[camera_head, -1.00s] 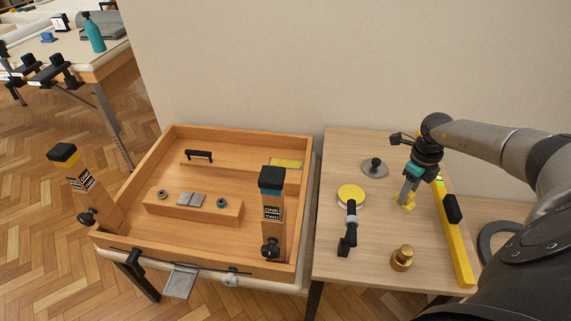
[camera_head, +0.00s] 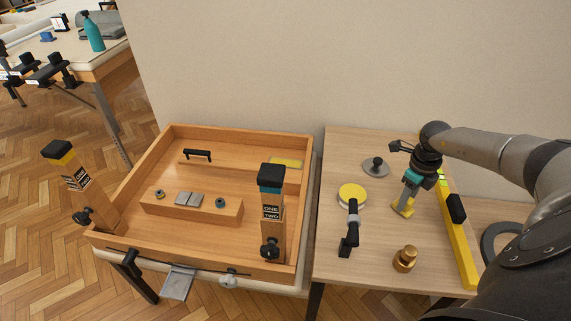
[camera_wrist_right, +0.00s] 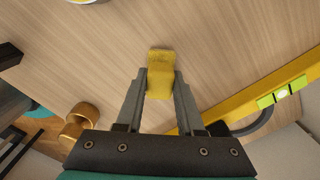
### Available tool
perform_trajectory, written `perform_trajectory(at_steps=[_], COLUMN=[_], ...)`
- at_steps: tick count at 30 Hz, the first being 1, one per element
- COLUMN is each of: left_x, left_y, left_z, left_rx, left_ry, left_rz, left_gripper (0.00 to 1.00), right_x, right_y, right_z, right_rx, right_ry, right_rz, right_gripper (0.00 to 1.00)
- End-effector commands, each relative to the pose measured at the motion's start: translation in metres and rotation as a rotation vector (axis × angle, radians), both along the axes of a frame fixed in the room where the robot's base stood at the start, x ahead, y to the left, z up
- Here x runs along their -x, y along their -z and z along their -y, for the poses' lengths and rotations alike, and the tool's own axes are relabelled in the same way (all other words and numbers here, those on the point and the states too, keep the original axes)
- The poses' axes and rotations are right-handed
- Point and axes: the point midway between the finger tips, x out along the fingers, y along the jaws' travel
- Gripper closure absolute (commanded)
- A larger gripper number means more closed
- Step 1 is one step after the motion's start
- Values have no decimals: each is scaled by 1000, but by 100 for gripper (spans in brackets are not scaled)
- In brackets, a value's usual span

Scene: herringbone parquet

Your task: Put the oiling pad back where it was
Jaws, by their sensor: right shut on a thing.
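My right gripper (camera_head: 405,200) is over the right-hand table, its fingers pointing down. It is shut on a small yellow pad (camera_head: 403,208), which I take to be the oiling pad. In the right wrist view the yellow pad (camera_wrist_right: 160,75) sits between the two fingertips (camera_wrist_right: 160,92) and reaches beyond them. It is at or just above the table top; I cannot tell whether it touches. My left gripper is not in view.
Around the gripper on the table (camera_head: 335,265) are a yellow level (camera_head: 457,240), a brass piece (camera_head: 404,259), a yellow disc with black handle (camera_head: 352,194) and a grey knobbed disc (camera_head: 375,167). A wooden tray (camera_head: 165,160) with two posts stands left.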

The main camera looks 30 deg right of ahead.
Motion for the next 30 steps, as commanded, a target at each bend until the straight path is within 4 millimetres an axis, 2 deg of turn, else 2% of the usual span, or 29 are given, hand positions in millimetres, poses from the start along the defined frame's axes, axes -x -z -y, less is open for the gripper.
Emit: perform_trajectory(at_steps=[22, 23, 30], left_x=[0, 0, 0], left_y=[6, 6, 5], left_z=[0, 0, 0], left_rx=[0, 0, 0], left_ry=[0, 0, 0], left_rz=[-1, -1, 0], left_gripper=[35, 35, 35], right_x=[0, 0, 0], right_y=[7, 7, 6], right_z=[0, 0, 0], right_rx=[0, 0, 0], right_ry=[0, 0, 0], right_rz=[0, 0, 0], right_gripper=[100, 61, 34])
